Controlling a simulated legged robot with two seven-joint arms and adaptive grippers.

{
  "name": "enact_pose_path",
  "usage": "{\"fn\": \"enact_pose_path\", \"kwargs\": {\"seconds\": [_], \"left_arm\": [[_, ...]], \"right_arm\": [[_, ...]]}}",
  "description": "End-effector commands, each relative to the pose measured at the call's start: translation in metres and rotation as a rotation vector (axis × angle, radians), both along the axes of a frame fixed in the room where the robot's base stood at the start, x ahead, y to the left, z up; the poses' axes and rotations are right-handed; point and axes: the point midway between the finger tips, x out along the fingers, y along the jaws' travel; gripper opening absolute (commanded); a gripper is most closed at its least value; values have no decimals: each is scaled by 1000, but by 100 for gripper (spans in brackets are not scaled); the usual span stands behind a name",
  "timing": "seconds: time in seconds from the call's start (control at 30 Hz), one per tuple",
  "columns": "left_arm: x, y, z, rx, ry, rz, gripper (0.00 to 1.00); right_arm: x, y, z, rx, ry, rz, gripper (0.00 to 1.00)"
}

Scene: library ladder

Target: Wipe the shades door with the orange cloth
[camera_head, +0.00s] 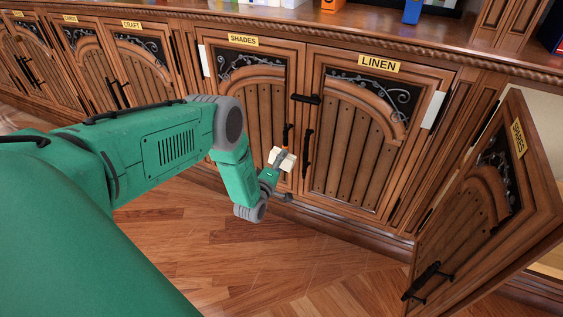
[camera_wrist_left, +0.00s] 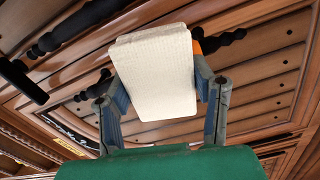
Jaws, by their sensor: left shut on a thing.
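The shades door (camera_head: 262,110), under its yellow SHADES label (camera_head: 243,40), is shut. My left gripper (camera_head: 278,166) is in front of its lower right part. It is shut on a cream-white block (camera_head: 288,157), which shows large between the fingers (camera_wrist_left: 160,95) in the left wrist view. No orange cloth can be made out clearly. I cannot tell whether this is cloth, or whether the block touches the door. My right gripper is not in view.
The linen door (camera_head: 350,135) to the right is shut. Black handles (camera_head: 307,150) stick out between the two doors. Wooden floor (camera_head: 290,270) in front is clear.

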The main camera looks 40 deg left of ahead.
Motion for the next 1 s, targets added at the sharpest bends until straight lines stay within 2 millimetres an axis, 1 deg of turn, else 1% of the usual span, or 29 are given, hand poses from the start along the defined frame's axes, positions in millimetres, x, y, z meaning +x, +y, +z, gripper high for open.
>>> {"fn": "enact_pose_path", "kwargs": {"seconds": [0.03, 0.3, 0.47, 0.67, 0.77, 1.0], "left_arm": [[1, 0, 6, 0, -1, 1, 27], [2, 1, 31, 0, -1, 0, 27], [3, 1, 40, 0, -2, 1, 27], [1, 1, 36, 1, -2, 1, 27], [1, 1, 29, 1, -1, 1, 27], [1, 1, 6, 0, -1, 1, 27]], "right_arm": [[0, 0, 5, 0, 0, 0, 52], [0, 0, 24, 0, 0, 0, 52], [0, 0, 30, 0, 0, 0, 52], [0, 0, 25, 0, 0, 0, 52], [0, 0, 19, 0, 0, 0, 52], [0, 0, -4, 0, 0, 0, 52]]}}
